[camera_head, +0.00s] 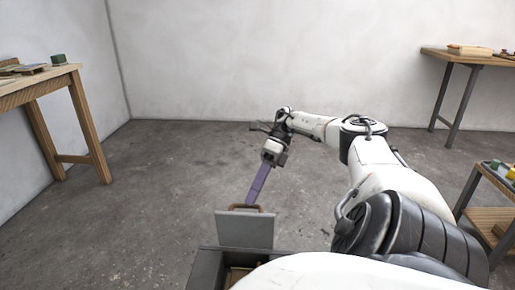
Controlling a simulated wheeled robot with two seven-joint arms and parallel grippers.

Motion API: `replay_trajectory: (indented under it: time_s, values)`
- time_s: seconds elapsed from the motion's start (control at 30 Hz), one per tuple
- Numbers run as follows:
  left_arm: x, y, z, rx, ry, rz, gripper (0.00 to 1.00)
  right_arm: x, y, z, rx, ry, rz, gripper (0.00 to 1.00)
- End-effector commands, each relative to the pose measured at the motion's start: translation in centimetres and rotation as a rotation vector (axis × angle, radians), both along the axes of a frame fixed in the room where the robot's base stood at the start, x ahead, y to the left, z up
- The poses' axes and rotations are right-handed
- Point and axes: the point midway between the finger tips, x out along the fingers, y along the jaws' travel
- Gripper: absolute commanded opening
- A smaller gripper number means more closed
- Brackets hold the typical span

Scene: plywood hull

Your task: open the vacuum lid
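The lid (245,232) is a flat grey panel with a brown handle (233,207) along its top edge. It stands raised, close to upright, at the rim of a dark grey box (207,268) at the bottom of the view. My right gripper (251,200) reaches down from above, with long purple fingers whose tips are at the handle. The fingers overlap into one strip, so I cannot tell if they are closed on the handle or only beside it. My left gripper is not in view.
A wooden workbench (45,85) stands at the left, and another table (468,58) at the back right. A low shelf unit (486,218) with small coloured items is at the right edge. The concrete floor between them is clear. My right arm covers much of the lower right.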

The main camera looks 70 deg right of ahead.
Motion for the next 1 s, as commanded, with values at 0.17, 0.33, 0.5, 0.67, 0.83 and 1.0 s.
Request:
replay_trajectory:
  time_s: [0.17,0.33,0.5,0.67,0.83,1.0]
  values:
    - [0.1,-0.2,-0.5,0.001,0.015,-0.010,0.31,-0.2,-1.7,1.7,0.002,-0.007,-0.002,0.29]
    - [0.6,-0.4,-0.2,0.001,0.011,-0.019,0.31,-0.4,-2.8,2.5,-0.004,-0.005,0.000,0.29]
    - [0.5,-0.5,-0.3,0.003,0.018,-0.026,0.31,-0.6,-3.2,3.0,-0.001,-0.001,0.001,0.29]
    - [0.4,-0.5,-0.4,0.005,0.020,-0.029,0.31,-0.8,-3.4,3.2,0.000,0.001,0.002,0.29]
    - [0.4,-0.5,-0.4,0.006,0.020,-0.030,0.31,-0.8,-3.4,3.2,0.000,0.002,0.002,0.29]
    - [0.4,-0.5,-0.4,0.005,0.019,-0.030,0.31,-0.8,-3.4,3.2,-0.001,0.002,0.002,0.29]
